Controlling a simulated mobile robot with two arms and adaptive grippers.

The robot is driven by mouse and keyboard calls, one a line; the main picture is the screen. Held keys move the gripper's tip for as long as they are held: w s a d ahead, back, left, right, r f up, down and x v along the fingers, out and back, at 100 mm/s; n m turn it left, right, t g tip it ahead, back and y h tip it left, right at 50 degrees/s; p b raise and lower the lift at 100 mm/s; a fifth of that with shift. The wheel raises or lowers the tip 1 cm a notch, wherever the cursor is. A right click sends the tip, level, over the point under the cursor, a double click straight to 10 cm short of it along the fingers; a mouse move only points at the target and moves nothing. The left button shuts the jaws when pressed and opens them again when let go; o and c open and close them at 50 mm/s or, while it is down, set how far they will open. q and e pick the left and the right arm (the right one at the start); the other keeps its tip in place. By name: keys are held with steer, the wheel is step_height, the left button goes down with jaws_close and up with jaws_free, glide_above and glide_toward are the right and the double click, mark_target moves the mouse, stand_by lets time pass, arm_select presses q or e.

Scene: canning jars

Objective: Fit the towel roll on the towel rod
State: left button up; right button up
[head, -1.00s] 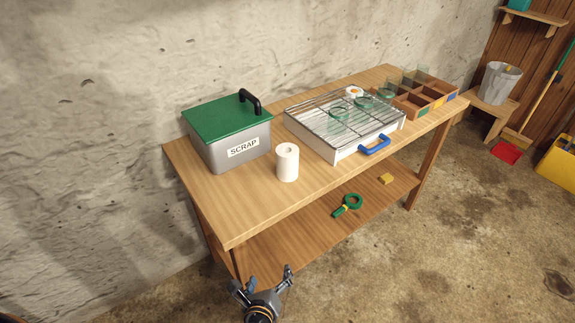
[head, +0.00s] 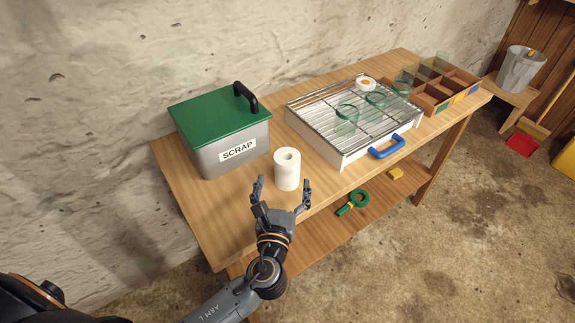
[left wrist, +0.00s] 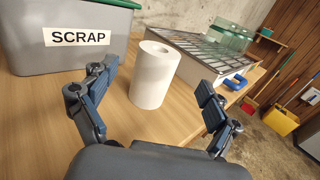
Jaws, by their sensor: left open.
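The white towel roll (head: 287,170) stands upright on the wooden table, right of the scrap box. My left gripper (head: 281,188) is open and empty, just in front of the roll, with its fingers pointing toward it. In the left wrist view the roll (left wrist: 154,75) stands beyond the two spread fingers (left wrist: 155,98), roughly between them and apart from both. The hole in its top shows in both views. I cannot make out a towel rod in these frames. My right gripper is not in view.
A grey scrap box (head: 210,158) with green lid stands close left of the roll. A white tray with wire rack (head: 352,153), glass jars and blue handle is to the right. A divided wooden box (head: 436,110) stands farther right. The table's front strip is clear.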

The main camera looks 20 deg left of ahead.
mark_target(285, 168)
arm_select(q)
steer(key=w, duration=0.3)
steer(key=shift+a+f, duration=0.1)
steer(key=shift+a, duration=0.15)
steer(key=shift+w+a, duration=0.25)
steer(key=shift+w, duration=0.7)
steer(key=w, duration=0.3)
steer(key=shift+w+a+f+p, duration=0.25)
steer(key=shift+a+p, duration=0.05)
steer(key=shift+p, duration=0.1)
steer(key=shift+w, duration=0.2)
steer(key=shift+s, duration=0.1)
steer(key=c, duration=1.2)
steer(key=shift+c, duration=0.2)
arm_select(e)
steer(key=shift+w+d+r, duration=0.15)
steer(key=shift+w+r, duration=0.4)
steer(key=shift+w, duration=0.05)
